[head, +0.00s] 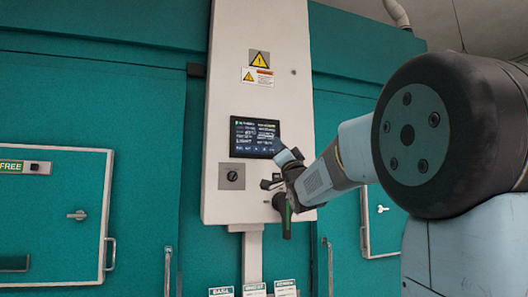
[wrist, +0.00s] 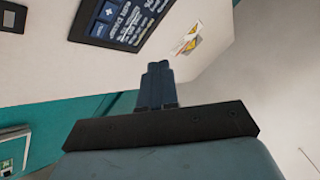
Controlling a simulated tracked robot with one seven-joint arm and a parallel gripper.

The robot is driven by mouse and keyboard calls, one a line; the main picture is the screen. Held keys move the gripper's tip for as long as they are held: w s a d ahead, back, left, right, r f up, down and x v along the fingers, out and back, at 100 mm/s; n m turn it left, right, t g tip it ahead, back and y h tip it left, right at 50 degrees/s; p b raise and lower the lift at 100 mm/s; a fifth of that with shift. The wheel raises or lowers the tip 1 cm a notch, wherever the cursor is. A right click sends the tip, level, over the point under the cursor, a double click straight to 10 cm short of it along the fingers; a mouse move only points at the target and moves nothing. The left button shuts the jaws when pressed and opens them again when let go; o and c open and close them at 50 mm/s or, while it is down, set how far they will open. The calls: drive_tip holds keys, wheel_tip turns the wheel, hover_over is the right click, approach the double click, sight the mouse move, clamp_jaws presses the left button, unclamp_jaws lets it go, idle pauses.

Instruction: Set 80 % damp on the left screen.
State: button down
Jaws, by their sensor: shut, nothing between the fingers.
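One dark touch screen (head: 254,134) is set in the tall pale panel, with rows of small light text and a row of marks along its bottom. I cannot read its values surely. Part of it also shows tilted at the top left of the wrist view (wrist: 125,22), cut by the frame edge. My gripper (wrist: 157,68) is shut and empty, its dark fingers together in front of the pale panel. In the head view my wrist is near the screen's lower right corner. I cannot tell how far the fingertips are from the panel.
The pale panel (head: 223,95) carries warning labels (head: 259,67) above the screen and a rotary switch (head: 232,176) below it. Teal chamber walls stand on both sides, with a door (head: 60,220) at left marked FREE. Small labelled cards (head: 222,291) show at the bottom.

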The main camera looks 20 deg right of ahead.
drive_tip(key=shift+w, duration=4.4)
drive_tip(key=shift+w, duration=0.15)
drive_tip(key=shift+w, duration=0.25)
drive_tip(key=shift+w, duration=0.3)
drive_tip(key=shift+s, duration=0.75)
drive_tip(key=shift+s, duration=2.5)
